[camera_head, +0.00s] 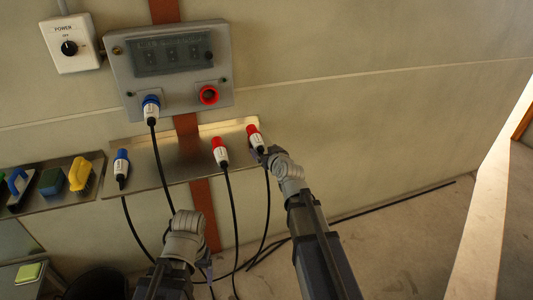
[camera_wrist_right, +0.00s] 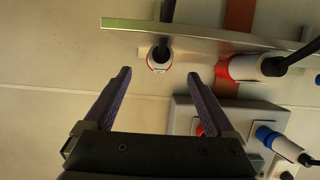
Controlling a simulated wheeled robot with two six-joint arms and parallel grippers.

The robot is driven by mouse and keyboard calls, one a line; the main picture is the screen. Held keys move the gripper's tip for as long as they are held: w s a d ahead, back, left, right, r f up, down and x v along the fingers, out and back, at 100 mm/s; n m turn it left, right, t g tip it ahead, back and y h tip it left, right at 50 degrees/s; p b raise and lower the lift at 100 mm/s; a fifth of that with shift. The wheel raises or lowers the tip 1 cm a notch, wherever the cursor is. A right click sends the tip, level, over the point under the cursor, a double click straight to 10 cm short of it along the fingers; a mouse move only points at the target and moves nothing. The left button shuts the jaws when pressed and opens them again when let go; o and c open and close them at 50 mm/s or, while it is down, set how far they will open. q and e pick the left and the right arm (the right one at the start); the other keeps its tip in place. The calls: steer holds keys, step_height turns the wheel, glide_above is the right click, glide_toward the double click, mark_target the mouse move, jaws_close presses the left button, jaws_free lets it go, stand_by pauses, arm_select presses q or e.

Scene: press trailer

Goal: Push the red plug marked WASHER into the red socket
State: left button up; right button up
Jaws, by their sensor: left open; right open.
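Two red plugs with white bodies stand on the metal shelf: one at its right end (camera_head: 254,138) and one left of it (camera_head: 220,153). Their labels are too small to read, so I cannot tell which is marked WASHER. The red socket (camera_head: 208,95) is on the grey panel above, empty. My right gripper (camera_head: 264,154) is open at the rightmost red plug. In the right wrist view that plug (camera_wrist_right: 160,62) lies in line with the gap between the open fingers, near their tips. My left gripper (camera_head: 207,265) is low, below the shelf, mostly hidden by its arm, away from the plugs.
A blue plug sits in the panel's left socket (camera_head: 151,105). Another blue plug (camera_head: 121,165) stands on the shelf (camera_head: 180,168). Black cables hang below. Brushes and a sponge lie on a left shelf (camera_head: 62,200). A POWER switch (camera_head: 70,45) is upper left. The wall at right is clear.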

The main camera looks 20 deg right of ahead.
mark_target(260, 145)
steer(key=shift+b+x, duration=1.4)
steer(key=shift+x, duration=3.25)
jaws_close()
steer(key=shift+s, duration=0.15)
steer(key=shift+r+p+v, duration=0.2)
steer(key=shift+p+v, duration=0.3)
steer(key=shift+v, duration=0.4)
steer(key=shift+r+p+v, duration=0.2)
steer(key=shift+p+v, duration=0.35)
steer(key=shift+v, duration=0.4)
steer(key=shift+r+p+v, duration=0.2)
steer(key=shift+p+v, duration=0.3)
steer(key=shift+v, duration=0.4)
steer(key=shift+w, duration=0.25)
